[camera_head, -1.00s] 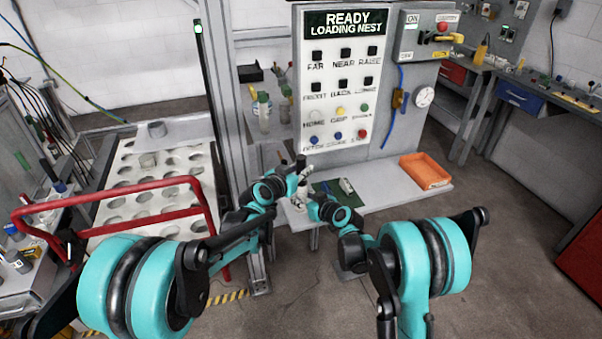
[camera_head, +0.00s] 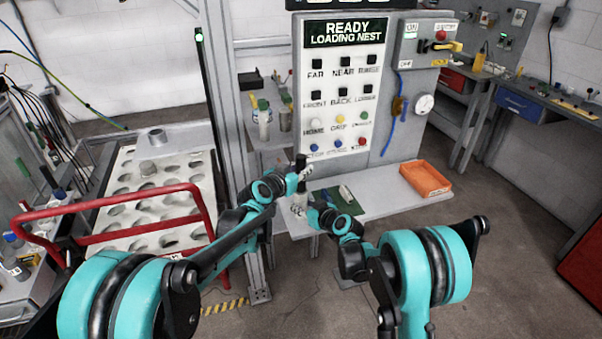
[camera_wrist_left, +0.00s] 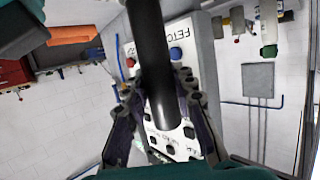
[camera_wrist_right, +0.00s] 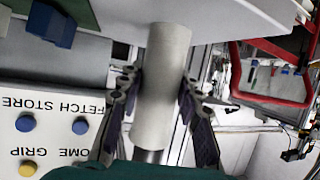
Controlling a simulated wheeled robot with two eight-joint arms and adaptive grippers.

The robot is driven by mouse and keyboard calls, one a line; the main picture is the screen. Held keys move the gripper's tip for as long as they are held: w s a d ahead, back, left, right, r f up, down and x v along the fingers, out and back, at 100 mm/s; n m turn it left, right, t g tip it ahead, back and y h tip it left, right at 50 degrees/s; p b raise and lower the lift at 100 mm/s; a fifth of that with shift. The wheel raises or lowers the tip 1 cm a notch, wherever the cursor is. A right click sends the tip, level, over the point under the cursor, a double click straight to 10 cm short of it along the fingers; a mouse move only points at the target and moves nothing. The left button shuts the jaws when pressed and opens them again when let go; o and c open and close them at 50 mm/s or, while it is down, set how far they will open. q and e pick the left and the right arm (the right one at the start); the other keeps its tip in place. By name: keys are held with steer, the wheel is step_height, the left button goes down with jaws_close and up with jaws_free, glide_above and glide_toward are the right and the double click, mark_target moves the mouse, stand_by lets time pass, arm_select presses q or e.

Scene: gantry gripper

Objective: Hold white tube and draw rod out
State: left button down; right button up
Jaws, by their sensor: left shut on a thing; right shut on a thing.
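My left gripper (camera_head: 302,174) is shut on a dark rod (camera_wrist_left: 150,60), which runs between its fingers in the left wrist view. The rod's dark top (camera_head: 301,161) stands up above that gripper in the head view. My right gripper (camera_head: 307,210) is lower and shut on the white tube (camera_wrist_right: 161,85), which stands between its fingers. The tube also shows small in the head view (camera_head: 299,198), below the left gripper. A shiny grey piece (camera_wrist_right: 150,156) shows at the tube's end in the right wrist view. How deep the rod sits in the tube is hidden.
The grey bench (camera_head: 385,198) bears a green mat (camera_head: 342,203) and an orange tray (camera_head: 426,178). A button panel (camera_head: 340,90) stands behind. A grey post (camera_head: 232,100) and a red rail (camera_head: 120,197) with a tray of holes are at left.

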mark_target(301, 156)
arm_select(q)
steer(key=shift+r, duration=0.2)
steer(key=shift+r, duration=1.4)
steer(key=shift+r, duration=0.1)
steer(key=shift+r, duration=1.4)
steer(key=shift+r, duration=1.5)
arm_select(e)
steer(key=o, duration=1.2)
